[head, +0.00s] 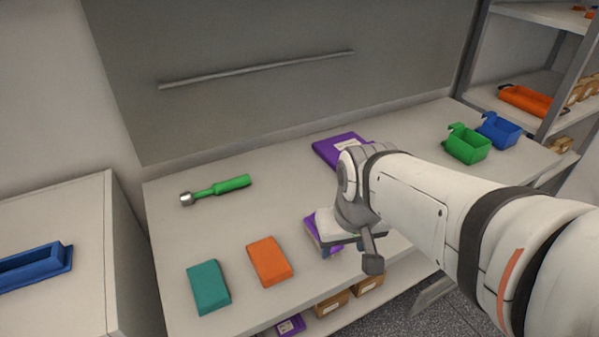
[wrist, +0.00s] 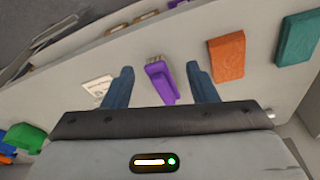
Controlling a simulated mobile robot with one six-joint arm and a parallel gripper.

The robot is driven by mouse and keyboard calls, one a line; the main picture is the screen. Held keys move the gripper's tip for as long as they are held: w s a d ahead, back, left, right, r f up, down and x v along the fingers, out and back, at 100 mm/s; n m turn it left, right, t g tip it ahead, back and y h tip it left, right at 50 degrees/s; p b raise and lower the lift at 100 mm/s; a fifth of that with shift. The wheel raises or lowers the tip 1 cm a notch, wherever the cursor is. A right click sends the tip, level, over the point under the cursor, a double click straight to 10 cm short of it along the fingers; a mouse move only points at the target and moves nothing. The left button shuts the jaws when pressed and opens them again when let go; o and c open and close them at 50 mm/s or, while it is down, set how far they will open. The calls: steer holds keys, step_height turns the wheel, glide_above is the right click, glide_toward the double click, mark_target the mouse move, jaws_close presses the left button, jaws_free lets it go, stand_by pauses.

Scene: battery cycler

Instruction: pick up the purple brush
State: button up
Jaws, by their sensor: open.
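The purple brush (wrist: 162,83) lies on the pale bench, with its tan bristle end toward the top of the wrist view. My gripper (wrist: 160,68) is open, one finger on each side of the brush in that view. No contact shows, and I cannot tell how high the fingers are above it. In the head view a purple piece, seemingly the brush (head: 314,229), shows at the left of my gripper (head: 350,250), which hides most of it.
An orange block (head: 269,262) and a teal block (head: 208,287) lie left of the gripper. Behind are a green-handled tool (head: 218,189) and a purple folder (head: 326,150). Green (head: 468,147) and blue (head: 499,131) bins stand at right. A white card (wrist: 98,86) lies near one finger.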

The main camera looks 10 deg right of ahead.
steer(key=shift+o, duration=1.1)
steer(key=w+n+g+p, duration=0.1)
steer(key=w+p, duration=0.3)
steer(key=w, duration=0.2)
steer(key=shift+w+a+r, duration=0.2)
steer(key=shift+w+r, duration=0.05)
steer(key=shift+r, duration=0.1)
steer(key=w+f+p, duration=0.1)
steer(key=w, duration=0.1)
steer(key=w+f+n+g+p, duration=0.1)
steer(key=w, duration=0.1)
steer(key=w+f+n+p, duration=0.1)
steer(key=shift+w, duration=0.4)
steer(key=shift+w+f+g+p, duration=0.3)
steer(key=shift+w+f+p, duration=0.1)
steer(key=shift+f, duration=0.2)
steer(key=shift+f+p, duration=0.65)
steer(key=shift+f, duration=3.1)
steer(key=shift+c, duration=0.5)
steer(key=c, duration=1)
steer(key=shift+r, duration=0.15)
